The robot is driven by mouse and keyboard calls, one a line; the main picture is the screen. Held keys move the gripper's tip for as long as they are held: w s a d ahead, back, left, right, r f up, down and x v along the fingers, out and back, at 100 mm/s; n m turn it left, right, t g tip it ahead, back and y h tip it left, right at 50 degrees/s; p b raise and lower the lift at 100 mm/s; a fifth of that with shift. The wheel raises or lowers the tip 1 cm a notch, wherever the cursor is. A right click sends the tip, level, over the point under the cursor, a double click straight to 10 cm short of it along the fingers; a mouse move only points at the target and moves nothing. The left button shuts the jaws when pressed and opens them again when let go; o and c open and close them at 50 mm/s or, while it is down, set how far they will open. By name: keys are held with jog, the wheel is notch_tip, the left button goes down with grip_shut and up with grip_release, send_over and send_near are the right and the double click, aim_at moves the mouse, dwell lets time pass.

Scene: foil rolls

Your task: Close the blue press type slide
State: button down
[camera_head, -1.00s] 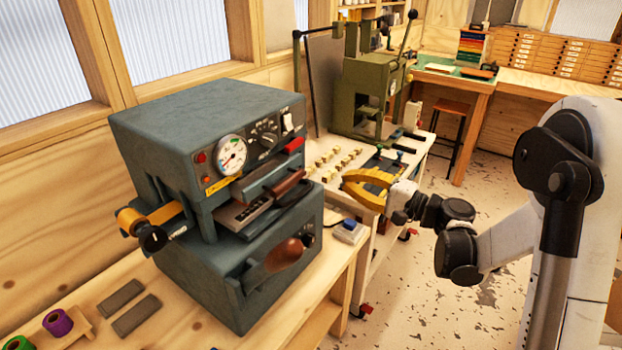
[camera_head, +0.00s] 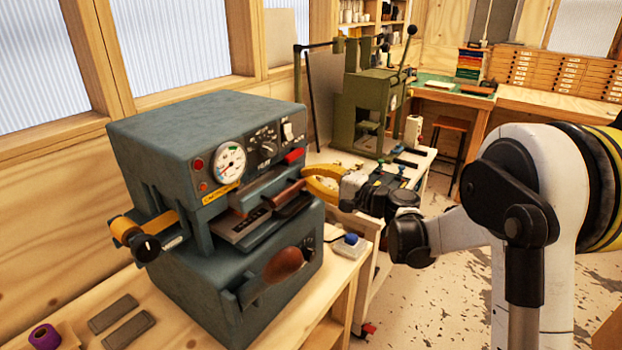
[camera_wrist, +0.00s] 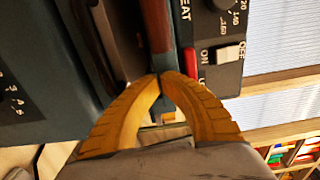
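The blue press (camera_head: 165,135) stands on the wooden bench at left of centre in the head view. Its type slide (camera_head: 245,225), a dark plate with raised letters, sticks out of the front slot, with a brown handle (camera_head: 290,193) at its right. My gripper (camera_head: 306,178) has yellow fingers just right of the handle, beneath the red button. In the wrist view, the curved fingertips (camera_wrist: 163,77) come together, against or just in front of a brown bar (camera_wrist: 157,30) on the press front. Nothing clearly shows held between them, and contact is hard to tell.
The press's lower brown knob (camera_head: 283,265) juts out below the slide. A small box with a blue button (camera_head: 350,242) sits on the bench at right. A green press (camera_head: 370,105) stands on a white cart behind my gripper. The floor in front is open.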

jog(key=shift+a, duration=0.1)
jog(key=x, duration=0.4)
jog(key=shift+w+a, duration=0.25)
jog(key=shift+w, duration=0.05)
jog(key=shift+s+d, duration=0.15)
jog(key=shift+s+d+f, duration=0.1)
jog(key=shift+s+d, duration=0.1)
jog(key=shift+d, duration=0.1)
jog(key=p+v, duration=0.2)
jog(key=v, duration=1.1)
jog(key=s+n+g+h, duration=0.35)
jog(key=s+h, duration=0.25)
jog(key=s, duration=0.8)
jog(key=s+d+f+n+h, duration=0.1)
jog(key=s+d+h, duration=0.3)
jog(key=s, duration=0.5)
jog(key=s+d+f+n+h, duration=0.2)
jog(key=s+d+n+h, duration=0.1)
jog(key=s+d, duration=0.4)
jog(key=shift+s+f+h, duration=0.3)
jog(key=shift+s+h, duration=0.3)
jog(key=shift+s, duration=0.5)
